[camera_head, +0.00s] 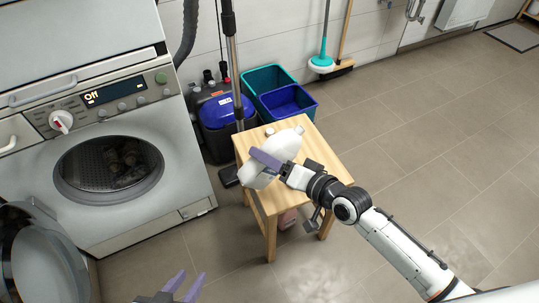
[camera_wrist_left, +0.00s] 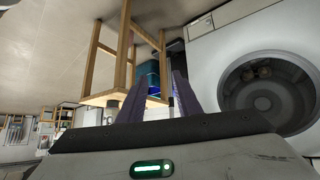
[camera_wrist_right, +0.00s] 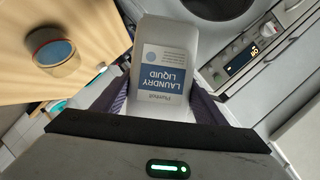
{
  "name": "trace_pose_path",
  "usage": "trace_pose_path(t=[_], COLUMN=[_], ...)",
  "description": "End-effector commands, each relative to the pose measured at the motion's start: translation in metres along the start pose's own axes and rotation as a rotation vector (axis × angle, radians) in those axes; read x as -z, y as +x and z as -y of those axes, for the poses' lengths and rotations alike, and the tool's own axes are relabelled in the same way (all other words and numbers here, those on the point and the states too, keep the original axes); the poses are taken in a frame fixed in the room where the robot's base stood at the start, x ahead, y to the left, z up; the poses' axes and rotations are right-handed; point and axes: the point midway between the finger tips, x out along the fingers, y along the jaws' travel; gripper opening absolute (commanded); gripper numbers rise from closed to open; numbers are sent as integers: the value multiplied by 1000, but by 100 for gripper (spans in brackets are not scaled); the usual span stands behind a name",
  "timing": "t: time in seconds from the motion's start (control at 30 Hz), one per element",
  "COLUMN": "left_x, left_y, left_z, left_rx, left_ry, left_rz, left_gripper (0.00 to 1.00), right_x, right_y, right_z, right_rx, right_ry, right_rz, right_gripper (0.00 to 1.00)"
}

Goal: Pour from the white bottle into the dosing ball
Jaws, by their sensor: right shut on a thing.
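The white bottle (camera_head: 286,146) is held tilted above the wooden stool, its narrow end toward the back right. My right gripper (camera_head: 260,164) is shut on its body. In the right wrist view the bottle (camera_wrist_right: 167,62) shows its blue laundry liquid label upside down. A small round thing with a blue face (camera_wrist_right: 53,53) sits on the stool top; it seems to be the dosing ball, apart from the bottle. It may be the small item at the stool's back edge in the head view (camera_head: 270,131). No pouring liquid shows. My left gripper (camera_head: 193,274) is open and empty, low at the front.
The wooden stool (camera_head: 227,143) stands right of a machine (camera_head: 120,207) with its round door (camera_head: 40,262) swung open at lower left. Teal (camera_head: 267,77) and blue (camera_head: 288,101) bins and a vacuum cleaner (camera_head: 223,111) stand behind the stool. The floor to the right is clear.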

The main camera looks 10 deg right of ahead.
Motion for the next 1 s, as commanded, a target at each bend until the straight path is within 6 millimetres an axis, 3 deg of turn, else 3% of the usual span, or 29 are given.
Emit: trace_pose_path(t=[0.1,0.5,0.83,1.0], left_x=[7,10,35,31], left_y=[-7,-4,-25,-24], left_z=[-1,-2,-5,-4], left_rx=[2,3,7,9], left_ry=[0,-3,-2,-5], left_rz=[3,0,-7,2], left_gripper=[31,31,31,31], right_x=[7,7,22,24], right_y=[-2,-2,-9,-9], right_z=[4,2,2,-2], right_rx=[-14,-21,-84,-100], right_ry=[-39,-57,-206,-246], right_rz=[-6,-8,-21,-24], right_gripper=[28,28,28,28])
